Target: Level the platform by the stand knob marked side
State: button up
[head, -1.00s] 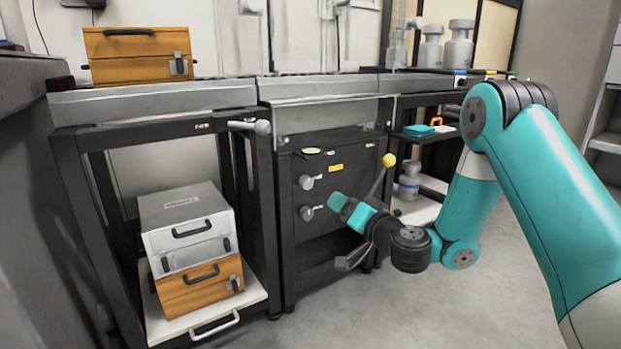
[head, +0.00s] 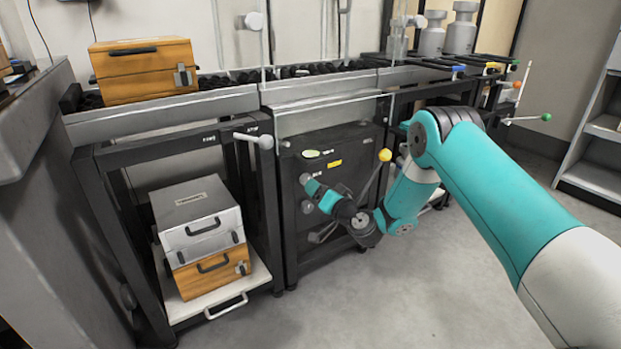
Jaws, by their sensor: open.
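The dark stand (head: 345,235) stands under the middle of the bench. Two round grey knobs are on its front, an upper knob (head: 305,179) and a lower knob (head: 306,206), partly behind my arm. Their markings are too small to read, so I cannot tell which one is marked side. A yellow-green round disc (head: 310,154) sits near the stand's top, beside a small yellow label (head: 335,163). The platform is not clearly distinguishable. My gripper (head: 322,234) is open and looks empty, low in front of the stand, below the lower knob and apparently apart from it.
A yellow-ball lever (head: 385,156) rises close to my wrist. A grey-knobbed handle (head: 264,141) juts from the left table. A wooden case (head: 146,70) stands on the bench; a silver case (head: 200,215) sits on another wooden case below. Floor at right is clear.

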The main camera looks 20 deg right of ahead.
aim_at(307, 180)
jog(key=x, duration=0.5)
jog(key=c, duration=0.9)
